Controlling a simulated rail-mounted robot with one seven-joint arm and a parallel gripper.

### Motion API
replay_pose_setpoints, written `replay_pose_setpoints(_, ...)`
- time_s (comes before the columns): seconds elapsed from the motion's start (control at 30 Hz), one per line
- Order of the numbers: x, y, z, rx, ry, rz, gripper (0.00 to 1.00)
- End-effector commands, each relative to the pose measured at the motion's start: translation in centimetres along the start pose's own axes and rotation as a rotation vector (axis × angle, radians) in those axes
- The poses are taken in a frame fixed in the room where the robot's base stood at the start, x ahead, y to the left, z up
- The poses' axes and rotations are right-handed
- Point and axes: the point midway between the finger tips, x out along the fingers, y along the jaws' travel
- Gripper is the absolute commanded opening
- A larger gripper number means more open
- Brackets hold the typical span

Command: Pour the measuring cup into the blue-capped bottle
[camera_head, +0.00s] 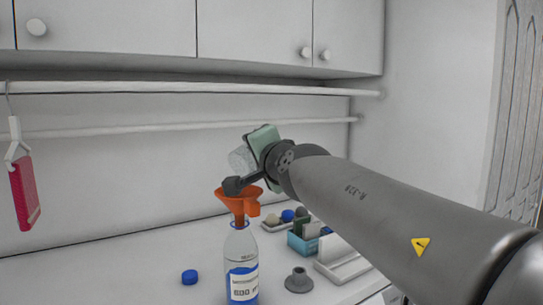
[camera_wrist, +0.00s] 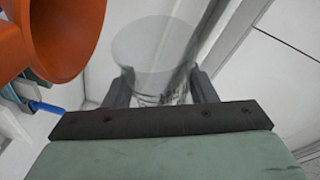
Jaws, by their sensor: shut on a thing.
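The clear measuring cup (camera_head: 240,157) is above the orange funnel (camera_head: 238,203), close to the wall rail, and looks tilted. My gripper (camera_wrist: 157,88) is shut on the cup, which shows between the two dark fingers in the wrist view (camera_wrist: 155,45). I cannot tell how much is in it. The funnel also fills the upper left of the wrist view (camera_wrist: 65,35). The blue cap (camera_head: 190,276) lies on the counter, left of the bottle.
A grey stopper-like piece (camera_head: 298,281) stands right of the bottle. Behind it are a light-blue bin (camera_head: 302,243), a tray (camera_head: 272,226) with small round things, and a white rack (camera_head: 342,264). A pink item (camera_head: 25,190) hangs at left. The counter's left is clear.

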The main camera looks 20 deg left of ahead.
Motion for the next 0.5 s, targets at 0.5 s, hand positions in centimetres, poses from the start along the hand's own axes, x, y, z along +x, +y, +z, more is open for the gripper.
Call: replay_pose_setpoints(0.5,-0.12,-0.21,0.14,-0.044,0.010,-0.019,0.26)
